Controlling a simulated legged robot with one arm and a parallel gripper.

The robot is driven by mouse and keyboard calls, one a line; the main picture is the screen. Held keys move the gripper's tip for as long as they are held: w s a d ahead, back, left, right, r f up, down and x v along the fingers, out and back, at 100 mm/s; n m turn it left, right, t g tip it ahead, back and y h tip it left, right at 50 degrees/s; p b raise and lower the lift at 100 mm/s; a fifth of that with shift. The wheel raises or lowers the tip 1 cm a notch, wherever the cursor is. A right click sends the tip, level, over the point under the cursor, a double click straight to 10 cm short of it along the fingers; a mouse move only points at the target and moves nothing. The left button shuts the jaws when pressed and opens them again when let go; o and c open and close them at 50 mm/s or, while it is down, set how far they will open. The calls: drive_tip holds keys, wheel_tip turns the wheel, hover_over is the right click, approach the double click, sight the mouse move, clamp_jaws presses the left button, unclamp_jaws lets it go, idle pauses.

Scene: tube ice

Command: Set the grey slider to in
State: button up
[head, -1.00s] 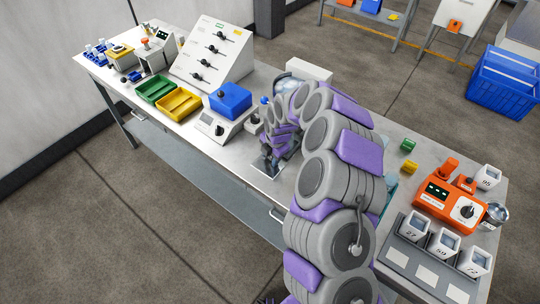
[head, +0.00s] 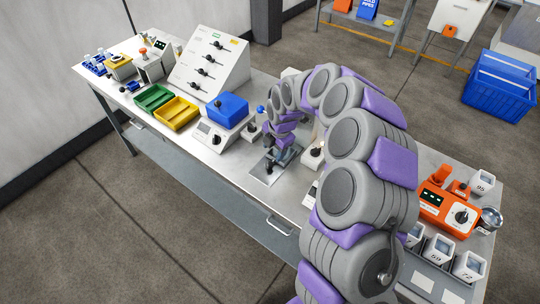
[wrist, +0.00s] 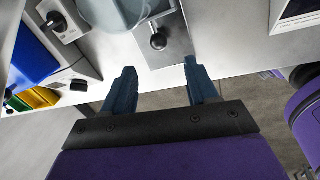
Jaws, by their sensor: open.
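A small dark grey round knob (wrist: 158,41) stands on a light plate at the table's front edge in the wrist view; I take it as the grey slider. The plate (head: 258,172) also shows in the head view, partly covered by my gripper. My gripper (wrist: 160,84) is open and empty, its two dark blue fingers apart. In the wrist view the knob lies beyond the fingertips, roughly in line with the gap between them. In the head view my gripper (head: 280,159) is low over the plate. I cannot tell whether it touches anything.
A blue box on a white device (head: 228,108) and a small knobbed box (head: 250,132) stand left of my gripper. A sloped panel with several black knobs (head: 210,58) is farther back. An orange device (head: 447,206) and numbered cups are at right. Floor is clear in front.

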wheel_tip(320, 180, up, 7)
drive_tip(key=s, duration=0.1)
drive_tip(key=shift+d+p, duration=0.4)
drive_tip(key=shift+p, duration=0.05)
